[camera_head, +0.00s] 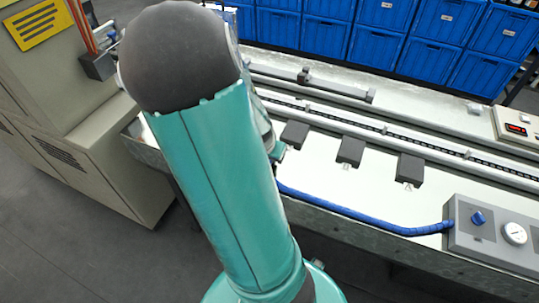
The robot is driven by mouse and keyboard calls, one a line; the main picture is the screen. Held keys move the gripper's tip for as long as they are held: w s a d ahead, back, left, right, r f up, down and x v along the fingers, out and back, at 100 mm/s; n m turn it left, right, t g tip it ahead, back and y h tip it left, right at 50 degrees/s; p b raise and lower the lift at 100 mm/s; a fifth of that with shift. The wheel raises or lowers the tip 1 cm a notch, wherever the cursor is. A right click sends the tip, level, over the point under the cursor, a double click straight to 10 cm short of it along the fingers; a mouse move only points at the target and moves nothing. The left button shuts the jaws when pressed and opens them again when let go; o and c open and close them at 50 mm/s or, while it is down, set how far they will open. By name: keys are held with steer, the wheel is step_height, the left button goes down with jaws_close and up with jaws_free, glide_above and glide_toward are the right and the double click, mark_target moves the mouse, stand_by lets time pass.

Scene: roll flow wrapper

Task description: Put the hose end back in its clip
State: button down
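A blue hose (365,216) runs along the front edge of the pale machine bed, from a grey control box (490,238) at the right toward the left. Its left part passes out of sight behind my teal arm, so its free end is hidden. Three dark blocks with small metal tabs below stand on the bed: a left one (295,134), a middle one (350,151) and a right one (409,167). I cannot tell whether any of these is the hose clip. My gripper is hidden behind my own arm.
The grey box carries a blue knob (478,218) and a round gauge (514,233). A chain conveyor (400,136) runs behind the blocks. Blue crates (433,56) stand at the back. A beige cabinet (60,130) stands at the left. Grey floor (60,245) is clear at lower left.

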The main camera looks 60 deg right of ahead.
steer(key=shift+f, duration=0.3)
steer(key=c, duration=1.2)
jaws_free()
steer(key=shift+c, duration=0.2)
steer(key=shift+r, duration=0.1)
